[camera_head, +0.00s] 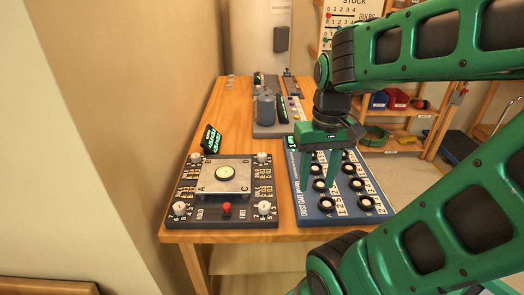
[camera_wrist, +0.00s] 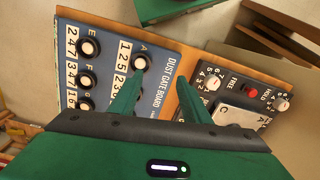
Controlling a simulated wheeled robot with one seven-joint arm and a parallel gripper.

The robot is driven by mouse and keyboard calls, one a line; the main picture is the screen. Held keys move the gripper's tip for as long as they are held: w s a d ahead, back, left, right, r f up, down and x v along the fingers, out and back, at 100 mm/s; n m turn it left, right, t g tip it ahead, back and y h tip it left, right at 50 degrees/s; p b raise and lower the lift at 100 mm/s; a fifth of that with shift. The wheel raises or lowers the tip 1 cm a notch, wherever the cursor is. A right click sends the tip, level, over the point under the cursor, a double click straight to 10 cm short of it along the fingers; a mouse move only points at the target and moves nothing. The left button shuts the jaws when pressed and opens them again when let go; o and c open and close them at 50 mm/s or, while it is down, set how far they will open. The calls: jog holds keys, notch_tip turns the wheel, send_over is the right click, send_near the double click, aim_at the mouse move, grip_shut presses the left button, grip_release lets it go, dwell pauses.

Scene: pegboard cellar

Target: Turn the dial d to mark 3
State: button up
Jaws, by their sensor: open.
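The dust gate board (camera_head: 300,196) is a blue panel with two columns of black-and-white dials and printed number strips. It also shows in the wrist view (camera_wrist: 160,52). There, a dial marked A (camera_wrist: 140,62) sits near the title, and dials marked E (camera_wrist: 88,48) and F (camera_wrist: 84,80) are in the other column. I cannot make out a dial marked D on this board; my gripper covers part of that view. My gripper (camera_head: 318,182) is open and empty, pointing down over the column by the title. Its two green fingers (camera_wrist: 159,80) are apart; contact cannot be told.
A dark board (camera_head: 228,222) on the left has a raised lettered plate (camera_head: 212,186), corner dials and a red HOLD/FREE knob (camera_head: 227,209). A grey cylinder device (camera_head: 265,108) stands farther back.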

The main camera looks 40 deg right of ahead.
jog(key=w+d+r+n, duration=0.1)
jog(key=w+r+n, duration=0.15)
jog(key=w, duration=0.35)
jog(key=w+r+n, duration=0.1)
jog(key=w+n, duration=0.2)
jog(key=w, duration=0.4)
jog(key=n, duration=0.5)
send_near(263, 154)
jog(key=shift+m, duration=0.25)
jog(key=f, duration=0.8)
jog(key=shift+a+f, duration=0.2)
jog(key=shift+a, duration=0.1)
jog(key=c, duration=1)
jog(key=shift+d, duration=0.25)
jog(key=shift+c, duration=0.2)
jog(key=shift+a, duration=0.15)
